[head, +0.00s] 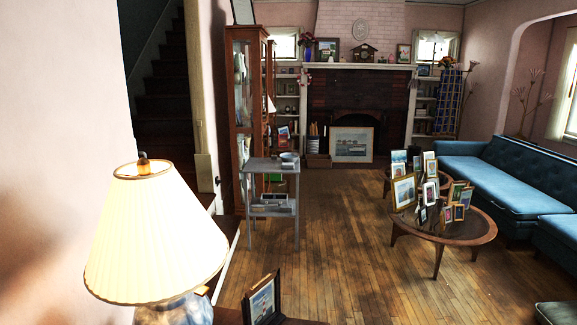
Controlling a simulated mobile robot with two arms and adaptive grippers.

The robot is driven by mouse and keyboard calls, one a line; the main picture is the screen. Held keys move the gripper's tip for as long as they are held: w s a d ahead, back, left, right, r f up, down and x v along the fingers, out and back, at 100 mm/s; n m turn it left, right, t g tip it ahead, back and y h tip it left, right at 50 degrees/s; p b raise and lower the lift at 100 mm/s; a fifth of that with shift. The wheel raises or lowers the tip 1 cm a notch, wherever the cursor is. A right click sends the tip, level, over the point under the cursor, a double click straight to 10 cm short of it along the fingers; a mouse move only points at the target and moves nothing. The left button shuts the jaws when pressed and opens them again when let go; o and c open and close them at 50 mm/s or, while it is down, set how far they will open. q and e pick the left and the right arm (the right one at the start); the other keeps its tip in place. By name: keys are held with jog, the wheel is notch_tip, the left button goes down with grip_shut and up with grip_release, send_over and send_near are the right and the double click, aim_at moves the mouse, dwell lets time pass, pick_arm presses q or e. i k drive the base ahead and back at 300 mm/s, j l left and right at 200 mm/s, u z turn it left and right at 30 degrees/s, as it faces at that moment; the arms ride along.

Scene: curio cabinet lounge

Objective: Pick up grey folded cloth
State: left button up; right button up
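I cannot clearly make out a grey folded cloth anywhere in the head view. A small grey stand (258,164) with a lower shelf is at the middle left, beside the wooden cabinet. A small bowl (289,158) and a flat item sit on its top. Small greyish items (273,199) lie on its lower shelf, too small to tell what they are. Neither of my grippers is in view.
A lamp (155,235) and a framed photo (262,300) stand close at the lower left. A coffee table (465,232) with several picture frames is at the right, before a blue sofa (510,178). The wooden floor (335,235) between is clear.

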aim_at(284, 165)
jog(key=z, duration=0.75)
jog(key=i+l, duration=0.15)
jog(key=l, duration=0.25)
jog(key=i+l, duration=0.15)
jog(key=l, duration=0.2)
jog(key=i+l, duration=0.2)
jog(key=l, duration=0.2)
jog(key=i+l, duration=0.15)
jog(key=l, duration=0.25)
jog(key=i+u, duration=0.15)
jog(key=i, duration=0.4)
jog(key=i+l+u, duration=0.15)
jog(key=i, duration=0.35)
jog(key=i+l+u, duration=0.1)
jog(key=i+l, duration=0.15)
jog(key=i, duration=0.25)
jog(key=i+u, duration=0.15)
jog(key=i, duration=0.5)
jog(key=i+u, duration=0.15)
jog(key=i, duration=0.45)
jog(key=i+l+u, duration=0.15)
jog(key=i, duration=0.5)
jog(key=i+j+u, duration=0.1)
jog(key=i+u, duration=0.25)
jog(key=i, duration=0.6)
jog(key=i+l+u, duration=0.2)
jog(key=i+u, duration=0.15)
jog(key=i, duration=0.6)
